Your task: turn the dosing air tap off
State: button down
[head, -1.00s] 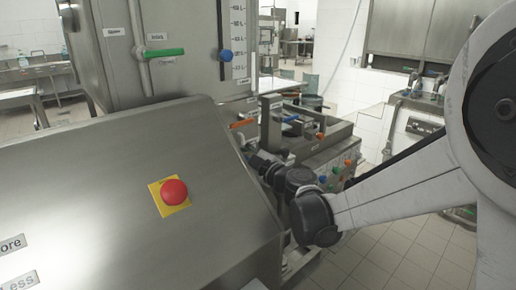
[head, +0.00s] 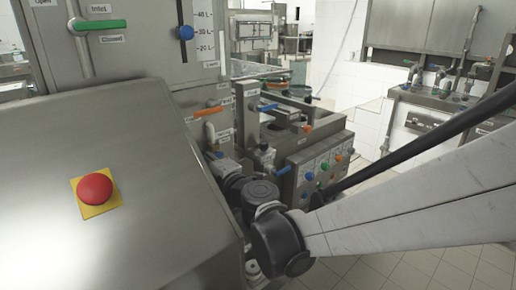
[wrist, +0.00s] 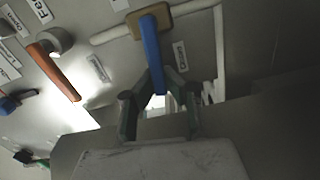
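In the wrist view, a blue lever handle (wrist: 153,57) on a tan mount sticks out from a grey panel. The fingers of my gripper (wrist: 161,78) lie on both sides of this lever near its free end. Whether they touch or squeeze it is not clear. An orange lever (wrist: 55,72) hangs from a round fitting to the left. In the head view my wrist reaches the machine's side, and the fingertips are hidden there.
A red emergency button (head: 95,188) sits on the sloped steel cover (head: 140,150) at left. A green handle (head: 102,25) is above it. Orange (head: 208,112) and blue (head: 268,107) levers and a knob panel (head: 318,173) stand close around my wrist. Floor shows at right.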

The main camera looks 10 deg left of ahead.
jog(key=shift+f, duration=0.1)
dwell(0.3)
jog(key=c, duration=1.7)
grip_release()
jog(key=shift+c, duration=0.2)
jog(key=shift+d, duration=0.15)
jog(key=v, duration=1.2)
jog(key=shift+c, duration=0.5)
